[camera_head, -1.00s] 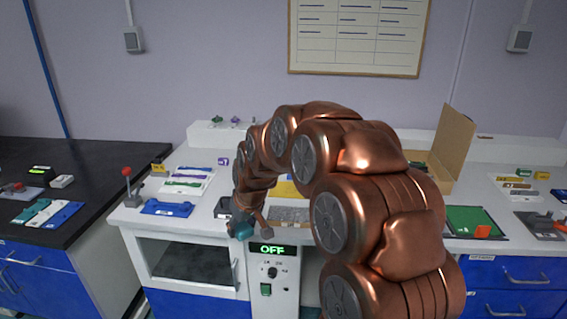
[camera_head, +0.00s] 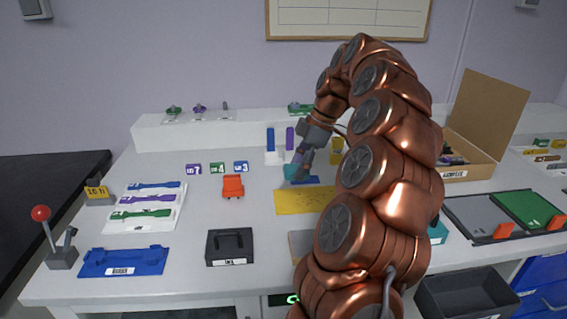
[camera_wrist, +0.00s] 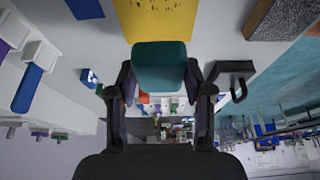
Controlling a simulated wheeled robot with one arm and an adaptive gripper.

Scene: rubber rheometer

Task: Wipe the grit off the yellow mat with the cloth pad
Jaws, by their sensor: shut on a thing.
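The yellow mat (camera_head: 298,203) lies flat on the white bench in the head view; my arm hides its right end. In the wrist view the mat (camera_wrist: 155,18) is at the top, with dark specks of grit on it. My gripper (camera_head: 300,172) points down near the mat's far edge. It is shut on the teal cloth pad (camera_wrist: 160,68), which sits between the two fingers in the wrist view. In the head view only a small teal part of the pad (camera_head: 290,171) shows. I cannot tell whether the pad touches anything.
An orange-red holder (camera_head: 233,186) stands left of the mat, and a black block (camera_head: 229,246) stands in front of that. A blue tray (camera_head: 122,262) and a red-knobbed lever (camera_head: 41,213) are further left. A cardboard box (camera_head: 470,155) stands at the right.

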